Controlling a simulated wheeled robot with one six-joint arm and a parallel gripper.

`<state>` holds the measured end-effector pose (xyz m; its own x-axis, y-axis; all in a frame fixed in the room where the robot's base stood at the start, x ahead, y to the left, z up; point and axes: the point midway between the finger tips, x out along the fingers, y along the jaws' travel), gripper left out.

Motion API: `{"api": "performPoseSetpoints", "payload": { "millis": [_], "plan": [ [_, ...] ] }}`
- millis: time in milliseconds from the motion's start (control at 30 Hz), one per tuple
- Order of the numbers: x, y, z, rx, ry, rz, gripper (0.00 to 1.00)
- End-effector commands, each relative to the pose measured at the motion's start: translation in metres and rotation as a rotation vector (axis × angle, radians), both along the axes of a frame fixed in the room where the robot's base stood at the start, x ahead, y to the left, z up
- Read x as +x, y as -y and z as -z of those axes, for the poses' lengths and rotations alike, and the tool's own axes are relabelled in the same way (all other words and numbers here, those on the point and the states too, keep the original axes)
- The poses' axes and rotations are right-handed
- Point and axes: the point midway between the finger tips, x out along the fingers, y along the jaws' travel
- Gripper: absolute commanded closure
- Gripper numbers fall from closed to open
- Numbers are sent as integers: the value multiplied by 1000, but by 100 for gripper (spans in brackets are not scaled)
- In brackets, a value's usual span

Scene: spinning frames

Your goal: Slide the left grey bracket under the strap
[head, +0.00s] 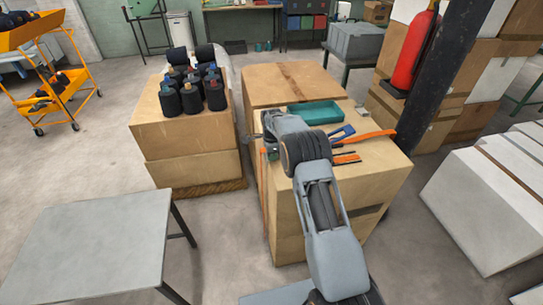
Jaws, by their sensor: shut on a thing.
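My gripper (270,143) is at the left edge of the middle carton's top, small and partly hidden by my grey arm. It is shut on a small dark grey piece, which looks like the left grey bracket (272,154); its outline is hard to make out. An orange strap (264,190) runs down the carton's left side, just below the gripper. More orange strap (366,138) lies over the top at the right. I cannot tell whether the bracket touches the strap. No second bracket can be made out.
The middle carton (285,225) also carries a teal tray (315,112) and a blue item (341,133). A grey table (85,245) stands front left. A dark post (440,80) stands right. Floor between is clear.

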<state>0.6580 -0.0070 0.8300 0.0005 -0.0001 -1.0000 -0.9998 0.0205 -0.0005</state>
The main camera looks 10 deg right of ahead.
Motion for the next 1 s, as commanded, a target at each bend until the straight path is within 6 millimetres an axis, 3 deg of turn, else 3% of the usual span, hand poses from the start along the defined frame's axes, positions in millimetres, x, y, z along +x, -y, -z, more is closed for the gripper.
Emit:
{"api": "performPoseSetpoints", "payload": {
  "millis": [367, 400, 667, 1000],
  "plan": [
    [0, 1, 0, 0, 1, 2, 100],
    [0, 1, 0, 0, 1, 2, 90],
    [0, 0, 0, 0, 0, 0, 65],
    [0, 0, -5, 0, 2, 0, 64]
  ]
}}
